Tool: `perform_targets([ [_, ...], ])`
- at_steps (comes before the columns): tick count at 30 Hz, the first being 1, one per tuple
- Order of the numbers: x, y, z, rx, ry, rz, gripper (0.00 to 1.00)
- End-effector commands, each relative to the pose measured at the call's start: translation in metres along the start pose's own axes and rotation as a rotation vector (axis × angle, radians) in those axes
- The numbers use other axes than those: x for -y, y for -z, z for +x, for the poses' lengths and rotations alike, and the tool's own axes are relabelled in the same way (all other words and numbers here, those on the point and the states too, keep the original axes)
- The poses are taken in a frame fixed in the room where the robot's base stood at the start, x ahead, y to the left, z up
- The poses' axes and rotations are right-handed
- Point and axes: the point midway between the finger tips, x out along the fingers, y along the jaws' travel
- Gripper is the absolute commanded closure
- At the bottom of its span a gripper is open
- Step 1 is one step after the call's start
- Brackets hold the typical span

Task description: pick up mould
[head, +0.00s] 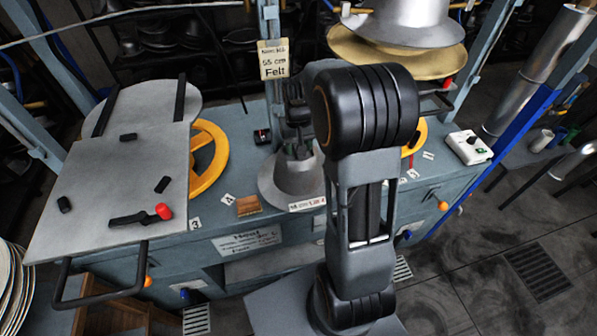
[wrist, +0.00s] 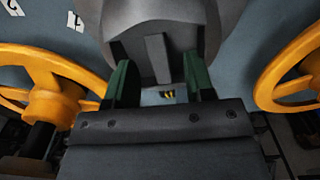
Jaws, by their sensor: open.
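The mould (head: 275,188) is a grey, hat-shaped metal piece with a wide brim, standing on the blue-grey bench between two yellow handwheels. My gripper (head: 298,150) points down at its top, and my arm hides part of the mould's right side. In the wrist view, the grey mould (wrist: 185,15) fills the top middle. A narrow upright grey bar (wrist: 157,58) on it shows between the two green-padded fingers of my gripper (wrist: 160,80). The fingers are open, with a gap on each side of the bar. Whether they touch the mould cannot be told.
A flat metal plate (head: 110,190) with a handle lies at the left. The left yellow handwheel (head: 208,160) stands beside the mould. Another hat-shaped form (head: 410,20) hangs over a brass-coloured brim (head: 390,52) at the upper right. A white control box (head: 468,147) sits at the right.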

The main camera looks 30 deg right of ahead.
Motion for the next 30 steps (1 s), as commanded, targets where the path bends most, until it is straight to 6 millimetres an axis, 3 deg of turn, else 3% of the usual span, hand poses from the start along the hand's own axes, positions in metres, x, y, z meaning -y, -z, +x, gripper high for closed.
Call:
perform_targets([
  [6, 0.000, 0.000, 0.023, 0.002, 0.000, 0.000, 0.51],
  [15, 0.000, 0.000, 0.027, -0.001, 0.000, 0.000, 0.51],
  [30, 0.000, 0.000, 0.026, -0.001, 0.000, 0.000, 0.98],
])
